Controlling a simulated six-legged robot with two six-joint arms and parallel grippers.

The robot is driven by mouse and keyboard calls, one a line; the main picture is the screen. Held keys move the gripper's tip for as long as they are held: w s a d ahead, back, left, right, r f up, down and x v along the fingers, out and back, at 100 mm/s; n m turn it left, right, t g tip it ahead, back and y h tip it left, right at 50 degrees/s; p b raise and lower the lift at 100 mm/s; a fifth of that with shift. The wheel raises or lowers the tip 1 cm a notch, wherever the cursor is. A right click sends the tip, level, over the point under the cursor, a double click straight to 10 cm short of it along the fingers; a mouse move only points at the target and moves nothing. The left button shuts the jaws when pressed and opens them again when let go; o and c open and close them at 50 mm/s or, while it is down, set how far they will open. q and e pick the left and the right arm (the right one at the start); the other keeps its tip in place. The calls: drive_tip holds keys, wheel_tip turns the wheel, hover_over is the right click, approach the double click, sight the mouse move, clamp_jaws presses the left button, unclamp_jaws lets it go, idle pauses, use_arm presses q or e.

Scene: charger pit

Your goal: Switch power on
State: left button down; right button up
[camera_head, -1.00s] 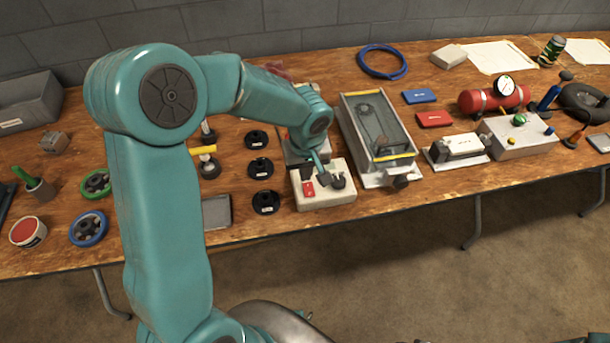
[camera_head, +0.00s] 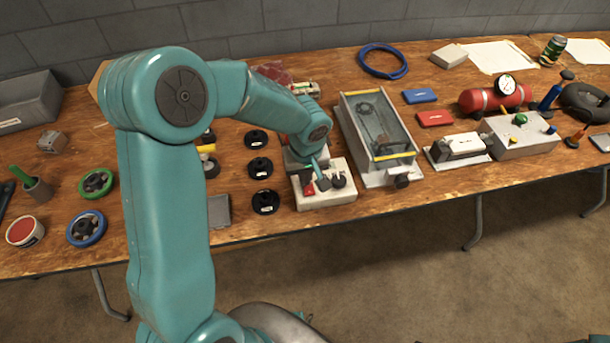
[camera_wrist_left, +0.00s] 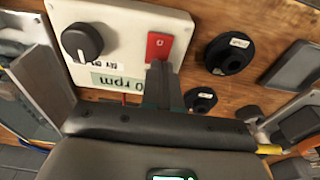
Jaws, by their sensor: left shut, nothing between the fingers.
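A pale control box (camera_head: 325,201) stands near the front edge of the bench. It carries a red rocker switch (camera_head: 308,188) and a black knob (camera_head: 339,181). In the wrist view, the red switch (camera_wrist_left: 158,47) shows a white "0", with the black knob (camera_wrist_left: 82,41) beside it and a display marked "rpm" (camera_wrist_left: 118,82). My left gripper (camera_head: 322,184) is shut and empty, pointing down over the box. In the wrist view its fingertips (camera_wrist_left: 158,70) are at the edge of the switch; I cannot tell whether they touch it. My right gripper is not in view.
A glass-topped case (camera_head: 377,137) stands just right of the box. Black discs (camera_head: 265,202) lie to its left, with a grey tray (camera_head: 219,211) beyond. A red tank with a gauge (camera_head: 495,97) is farther right.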

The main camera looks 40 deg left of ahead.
use_arm(q)
drive_tip(key=shift+s+d+f, duration=0.15)
drive_tip(key=shift+s, duration=0.05)
drive_tip(key=shift+s+d+b, duration=0.1)
drive_tip(key=shift+d+b, duration=0.05)
drive_tip(key=shift+b, duration=0.15)
drive_tip(key=shift+s+d+r, duration=0.25)
drive_tip(key=shift+d+r, duration=0.1)
drive_tip(key=shift+a, duration=0.1)
